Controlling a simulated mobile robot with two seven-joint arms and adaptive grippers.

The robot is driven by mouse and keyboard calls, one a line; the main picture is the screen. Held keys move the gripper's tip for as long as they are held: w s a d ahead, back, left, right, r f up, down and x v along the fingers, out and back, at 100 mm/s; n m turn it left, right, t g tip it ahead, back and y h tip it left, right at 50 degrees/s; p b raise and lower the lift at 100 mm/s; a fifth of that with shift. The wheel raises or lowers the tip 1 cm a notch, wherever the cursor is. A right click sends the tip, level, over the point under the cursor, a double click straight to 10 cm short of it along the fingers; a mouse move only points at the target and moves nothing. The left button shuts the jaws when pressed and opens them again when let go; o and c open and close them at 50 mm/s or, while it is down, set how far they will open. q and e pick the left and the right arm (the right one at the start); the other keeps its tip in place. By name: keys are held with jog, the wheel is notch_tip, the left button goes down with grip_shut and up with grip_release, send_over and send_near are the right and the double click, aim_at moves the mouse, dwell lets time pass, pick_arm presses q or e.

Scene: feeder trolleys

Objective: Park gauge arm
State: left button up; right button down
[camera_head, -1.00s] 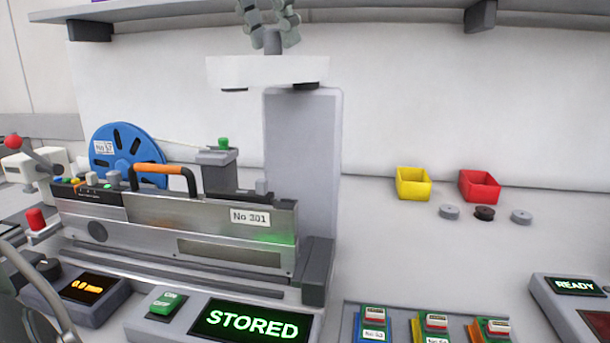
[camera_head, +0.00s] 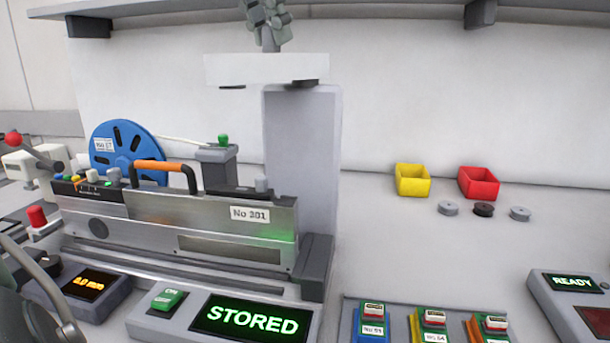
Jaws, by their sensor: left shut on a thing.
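The white bar (camera_head: 245,69) on top of the grey column (camera_head: 300,165) looks like the gauge arm. It lies level, high above the feeder (camera_head: 165,220) labelled No 201. Dark pads show under both its ends. My left gripper (camera_head: 268,40) is at the top edge, shut on the short grey post that stands up from the bar. The upper part of the gripper is cut off by the frame. An orange display (camera_head: 88,286) at lower left reads 0.0 mm. A green display (camera_head: 247,318) reads STORED. My right gripper is not in view.
A blue reel (camera_head: 127,150) stands behind the feeder. Yellow (camera_head: 413,182) and red (camera_head: 480,184) bins stand against the back wall at right, with round discs before them. A shelf (camera_head: 390,10) runs above. The bench between column and bins is clear.

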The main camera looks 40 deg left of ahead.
pick_arm(q)
jog(key=shift+w+a+p, duration=0.15)
jog(key=shift+a+p, duration=0.3)
jog(key=shift+a, duration=0.25)
jog(key=shift+w+a, duration=0.3)
jog(key=shift+a, duration=0.35)
jog(key=shift+w+a, duration=0.55)
jog(key=shift+a, duration=0.1)
jog(key=shift+w+a, duration=0.45)
jog(key=shift+w, duration=0.2)
jog(key=shift+w+a, duration=0.2)
jog(key=shift+w, duration=0.5)
jog(key=shift+w+a, duration=0.15)
jog(key=shift+w, duration=0.55)
jog(key=shift+w+d, duration=0.1)
jog(key=shift+w, duration=0.7)
jog(key=shift+w+d+f, duration=0.1)
jog(key=shift+w+d, duration=0.2)
jog(key=shift+w, duration=0.45)
jog(key=o, duration=0.7)
jog(key=shift+d, duration=0.15)
jog(key=shift+o, duration=0.2)
